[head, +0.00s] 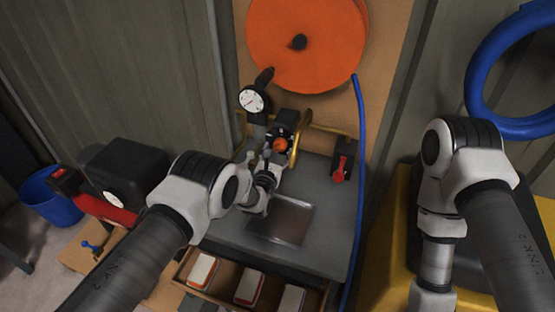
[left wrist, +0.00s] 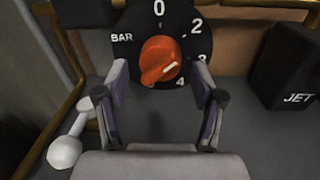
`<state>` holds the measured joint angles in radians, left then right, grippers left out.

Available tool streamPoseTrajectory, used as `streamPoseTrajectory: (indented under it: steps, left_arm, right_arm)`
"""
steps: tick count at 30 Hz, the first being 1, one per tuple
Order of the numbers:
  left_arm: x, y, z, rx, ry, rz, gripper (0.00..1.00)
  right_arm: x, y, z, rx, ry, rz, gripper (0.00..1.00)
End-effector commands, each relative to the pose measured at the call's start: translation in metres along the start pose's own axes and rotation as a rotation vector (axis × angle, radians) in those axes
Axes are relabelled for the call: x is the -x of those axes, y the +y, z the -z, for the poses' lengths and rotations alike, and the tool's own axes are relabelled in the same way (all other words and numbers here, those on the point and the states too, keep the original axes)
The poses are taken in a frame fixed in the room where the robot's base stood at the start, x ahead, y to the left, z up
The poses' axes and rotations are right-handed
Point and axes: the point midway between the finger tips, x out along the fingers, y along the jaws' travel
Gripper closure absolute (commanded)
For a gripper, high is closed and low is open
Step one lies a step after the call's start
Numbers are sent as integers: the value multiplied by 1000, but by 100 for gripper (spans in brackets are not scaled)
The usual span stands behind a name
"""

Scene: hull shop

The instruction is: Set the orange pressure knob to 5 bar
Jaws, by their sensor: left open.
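The orange pressure knob (head: 281,145) sits on a black round dial at the back of the grey bench. In the left wrist view the knob (left wrist: 158,60) is close, in front of the dial face (left wrist: 192,43) marked BAR, 0, 2, 3 and 4; I see no 5. Its white mark is on its lower right side, facing the 3 and 4 side. My left gripper (head: 267,160) is open at the knob. In the left wrist view its fingers (left wrist: 160,84) stand left and right of the knob's lower part, with gaps on both sides. My right gripper is out of view.
A round gauge (head: 253,102) stands left above the knob; its reading is too small. Brass pipes (head: 318,129) flank the dial. A black box marked JET (left wrist: 288,68) is at right. A red-handled valve (head: 340,170), a blue hose (head: 359,130) and a metal plate (head: 283,221) are nearby.

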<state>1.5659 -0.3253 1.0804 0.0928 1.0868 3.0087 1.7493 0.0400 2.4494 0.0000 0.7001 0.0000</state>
Motion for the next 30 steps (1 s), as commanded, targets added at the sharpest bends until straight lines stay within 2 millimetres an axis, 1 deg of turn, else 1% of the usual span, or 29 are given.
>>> streamPoseTrajectory:
  steps: [1, 7, 8, 9, 11, 12, 13, 23, 30]
  left_arm:
    - [-2, 0, 0, 0, -2, 0, 32]
    - [-3, 0, -2, 0, 0, 0, 32]
    - [-3, 0, -2, 0, 0, 0, 39]
    - [-3, 0, -2, 0, 0, 0, 53]
    - [-2, 0, -2, 0, 0, 0, 74]
    - [-2, 0, -2, 0, 0, 0, 88]
    - [-2, 0, -2, 0, 0, 0, 92]
    - [-2, 0, -1, -17, -1, 0, 92]
    - [-2, 0, 1, -113, -7, -1, 92]
  right_arm:
    - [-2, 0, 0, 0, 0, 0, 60]
    - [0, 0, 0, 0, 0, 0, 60]
    - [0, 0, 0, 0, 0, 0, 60]
    - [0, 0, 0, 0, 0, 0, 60]
    - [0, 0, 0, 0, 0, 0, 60]
    - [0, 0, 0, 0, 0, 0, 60]
    - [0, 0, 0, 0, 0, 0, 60]
    - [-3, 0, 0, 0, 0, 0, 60]
    - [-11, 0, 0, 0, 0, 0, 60]
